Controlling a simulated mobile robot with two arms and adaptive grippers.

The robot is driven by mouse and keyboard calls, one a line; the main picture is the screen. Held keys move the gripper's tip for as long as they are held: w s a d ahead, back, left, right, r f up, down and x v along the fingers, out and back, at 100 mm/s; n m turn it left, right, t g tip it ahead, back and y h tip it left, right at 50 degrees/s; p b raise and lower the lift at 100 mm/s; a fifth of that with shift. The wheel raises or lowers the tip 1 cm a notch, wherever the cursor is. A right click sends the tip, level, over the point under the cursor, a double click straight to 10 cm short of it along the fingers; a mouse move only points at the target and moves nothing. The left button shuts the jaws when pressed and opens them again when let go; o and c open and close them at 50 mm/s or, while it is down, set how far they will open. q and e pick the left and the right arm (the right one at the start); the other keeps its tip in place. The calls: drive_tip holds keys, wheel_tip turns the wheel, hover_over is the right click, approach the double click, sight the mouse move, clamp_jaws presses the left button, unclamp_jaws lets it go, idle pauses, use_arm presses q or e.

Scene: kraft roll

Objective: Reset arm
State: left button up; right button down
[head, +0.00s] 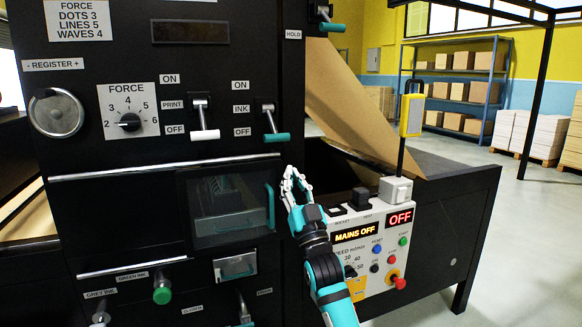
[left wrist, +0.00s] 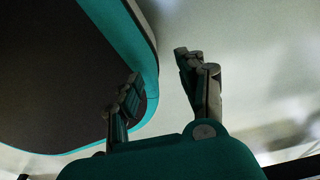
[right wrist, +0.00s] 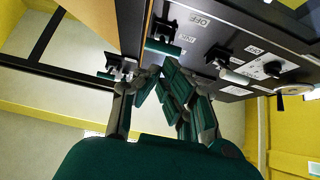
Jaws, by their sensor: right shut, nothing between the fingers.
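My right gripper (head: 291,182) is raised in front of the black machine panel (head: 120,215), beside the right edge of the window with the teal handle (head: 270,207). Its fingers are shut and empty; they also show together in the right wrist view (right wrist: 165,85). My left gripper (left wrist: 163,80) shows only in the left wrist view, its two fingers apart with nothing between them. A teal-edged dark part fills the left of that view. The left arm is out of the head view.
The print lever (head: 205,134) and ink lever (head: 276,137) have their handles down by OFF. The control box (head: 364,255) reads MAINS OFF and OFF, close to my right forearm. A brown paper sheet (head: 345,105) slopes behind. Open floor (head: 535,220) lies at right.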

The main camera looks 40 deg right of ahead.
use_arm(q)
drive_tip(key=shift+s+f, duration=0.2)
drive_tip(key=shift+s, duration=0.7)
use_arm(e)
drive_tip(key=shift+f, duration=0.4)
drive_tip(key=shift+f, duration=0.1)
